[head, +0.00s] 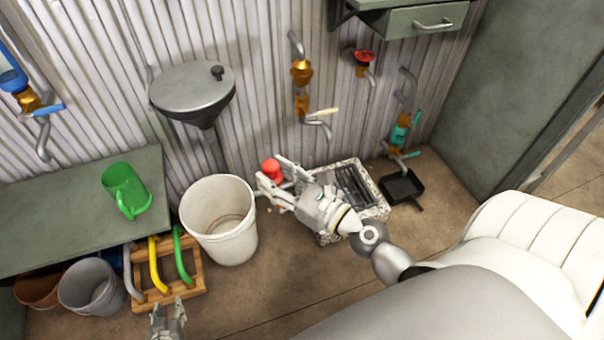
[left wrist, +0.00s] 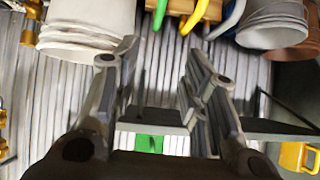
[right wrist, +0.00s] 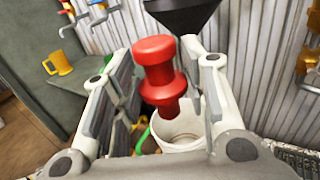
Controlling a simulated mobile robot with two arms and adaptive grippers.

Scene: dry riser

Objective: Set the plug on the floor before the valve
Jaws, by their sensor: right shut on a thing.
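The red plug (head: 270,167) is between the fingers of my right gripper (head: 272,174), held above the floor between the white bucket and the drain. In the right wrist view, the plug (right wrist: 156,72) has a round head and a narrower lower body. My left gripper (head: 167,312) is low at the bottom edge of the head view; the left wrist view shows its fingers apart and empty. Wall valves include one with a red handwheel (head: 363,57), a brass one with a pale lever (head: 301,98) and a teal one (head: 399,135). I cannot tell which valve is meant.
A white bucket (head: 214,255) stands left of my right gripper, below a grey basin (head: 192,92). A speckled drain box (head: 377,212) and black dustpan (head: 402,188) lie right. A bench (head: 60,225) holds a green mug (head: 125,187). Open floor (head: 265,300) lies in front.

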